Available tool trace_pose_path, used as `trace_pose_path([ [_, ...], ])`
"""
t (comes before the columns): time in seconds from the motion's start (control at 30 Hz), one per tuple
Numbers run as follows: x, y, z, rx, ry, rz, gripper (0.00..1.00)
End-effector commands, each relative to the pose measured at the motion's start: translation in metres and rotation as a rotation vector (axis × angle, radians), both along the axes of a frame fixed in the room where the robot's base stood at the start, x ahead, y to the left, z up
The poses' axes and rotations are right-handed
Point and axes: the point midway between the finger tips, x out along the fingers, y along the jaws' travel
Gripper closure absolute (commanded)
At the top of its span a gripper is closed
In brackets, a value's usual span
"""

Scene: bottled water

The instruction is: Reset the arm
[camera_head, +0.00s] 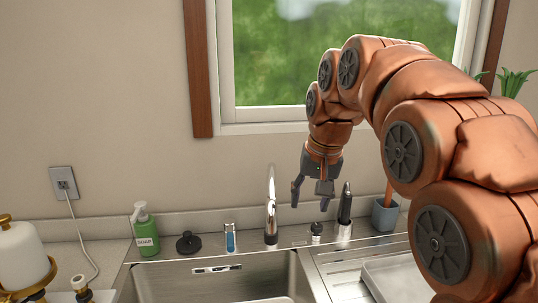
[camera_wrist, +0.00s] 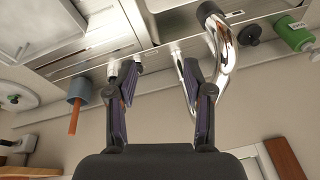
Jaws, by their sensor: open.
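My gripper (camera_head: 312,190) hangs from my copper-coloured arm above the back edge of the sink counter, just right of the chrome faucet (camera_head: 271,205) in the head view. Its two dark fingers are apart with nothing between them. In the wrist view my gripper (camera_wrist: 160,78) is also open, with the curved faucet (camera_wrist: 218,55) close beside its right finger. I cannot tell whether finger and faucet touch. My arm bends high in front of the window and hides part of the counter's right side.
A green soap bottle (camera_head: 145,230), a black stopper (camera_head: 188,243) and a small blue-labelled item (camera_head: 231,238) stand left of the faucet. A dark bottle-like item (camera_head: 345,212) and a blue-grey cup (camera_head: 384,214) stand right. The sink basin (camera_head: 215,283) lies in front. A wall outlet (camera_head: 64,183) has a cord.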

Motion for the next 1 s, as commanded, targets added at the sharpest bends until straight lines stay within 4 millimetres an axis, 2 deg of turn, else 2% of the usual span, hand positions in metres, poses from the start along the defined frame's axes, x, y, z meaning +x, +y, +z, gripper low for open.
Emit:
trace_pose_path([
  [0.47, -0.097, -0.046, -0.068, -0.047, 0.138, -0.002, 0.48],
  [1.0, -0.228, -0.081, -0.154, -0.087, 0.293, 0.036, 0.48],
])
